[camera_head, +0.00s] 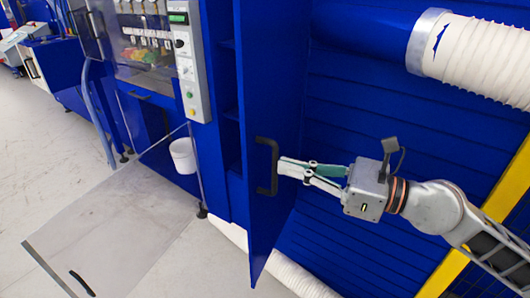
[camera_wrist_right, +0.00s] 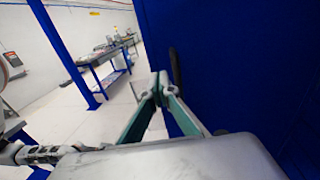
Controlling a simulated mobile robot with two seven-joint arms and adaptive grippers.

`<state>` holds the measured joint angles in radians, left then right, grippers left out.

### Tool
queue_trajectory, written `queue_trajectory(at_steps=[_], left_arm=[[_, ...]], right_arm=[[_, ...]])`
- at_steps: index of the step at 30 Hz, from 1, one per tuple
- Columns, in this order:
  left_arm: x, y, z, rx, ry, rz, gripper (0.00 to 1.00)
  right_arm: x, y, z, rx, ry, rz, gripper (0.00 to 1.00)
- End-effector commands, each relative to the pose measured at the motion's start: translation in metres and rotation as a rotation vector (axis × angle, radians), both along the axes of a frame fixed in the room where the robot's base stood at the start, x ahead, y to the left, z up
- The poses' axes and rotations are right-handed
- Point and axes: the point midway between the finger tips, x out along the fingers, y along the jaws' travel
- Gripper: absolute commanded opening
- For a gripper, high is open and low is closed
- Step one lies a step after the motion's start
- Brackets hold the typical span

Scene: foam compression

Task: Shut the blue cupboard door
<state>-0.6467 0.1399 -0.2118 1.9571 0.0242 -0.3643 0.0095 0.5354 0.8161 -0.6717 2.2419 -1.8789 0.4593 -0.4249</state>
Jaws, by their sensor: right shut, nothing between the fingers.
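The blue cupboard door (camera_head: 272,65) stands open in the middle of the head view, swung out from the cupboard (camera_head: 228,85), whose shelves show to its left. A black bar handle (camera_head: 266,166) is on the door's visible face. My right gripper (camera_head: 281,166) comes in from the right, its shut fingertips beside the handle's right side; I cannot tell whether they touch. In the right wrist view, the shut fingertips (camera_wrist_right: 160,86) meet just left of the dark handle (camera_wrist_right: 175,68), with the blue door (camera_wrist_right: 240,60) filling the right. My left gripper is not in view.
A clear panel with a black handle (camera_head: 118,235) stands low, out over the floor at the left. A white bucket (camera_head: 183,156) hangs beside the cupboard. A white ribbed hose (camera_head: 478,58) is at the upper right.

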Motion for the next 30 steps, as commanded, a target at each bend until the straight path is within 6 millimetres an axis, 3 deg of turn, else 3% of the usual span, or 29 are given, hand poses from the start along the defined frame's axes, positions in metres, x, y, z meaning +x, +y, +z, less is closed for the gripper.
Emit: queue_trajectory(at_steps=[6,12,30], left_arm=[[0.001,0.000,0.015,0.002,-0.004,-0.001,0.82],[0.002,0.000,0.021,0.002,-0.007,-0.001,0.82],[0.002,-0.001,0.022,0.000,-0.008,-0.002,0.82]], right_arm=[[0.015,0.033,0.003,0.002,-0.001,0.000,0.00],[0.023,0.048,0.000,0.001,0.000,-0.001,0.00],[0.025,0.052,-0.001,0.000,0.000,0.003,0.00]])
